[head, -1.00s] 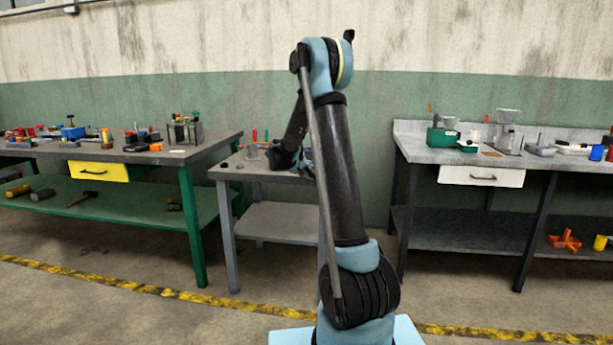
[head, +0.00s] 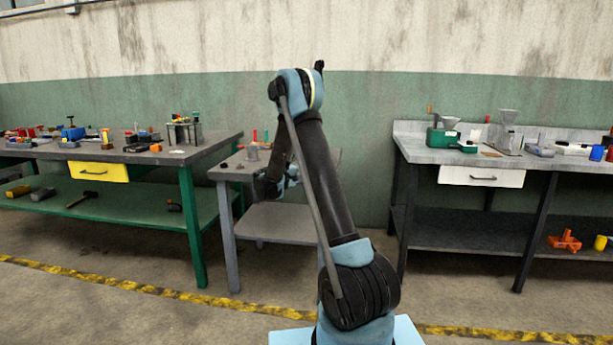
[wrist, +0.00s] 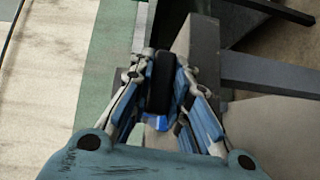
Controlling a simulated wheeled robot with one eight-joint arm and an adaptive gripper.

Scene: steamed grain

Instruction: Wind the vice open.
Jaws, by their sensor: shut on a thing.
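My gripper (wrist: 160,75) is shut on a black, elongated object (wrist: 159,88) in the wrist view. A small blue part (wrist: 157,122) shows at its near end; I cannot tell what the object is. In the head view my gripper (head: 272,184) is by the small grey table (head: 235,170), partly hidden by my arm. A blue device with a dark upright knob (head: 73,131), which looks like the vice, stands on the green workbench at the left, well apart from my gripper. Its jaws are too small to read.
The green workbench (head: 128,156) carries several small tools and has a yellow drawer (head: 98,172). A cup with coloured sticks (head: 252,152) stands on the small table. A grey bench (head: 425,153) with a green device (head: 443,136) is at the right. Floor between benches is open.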

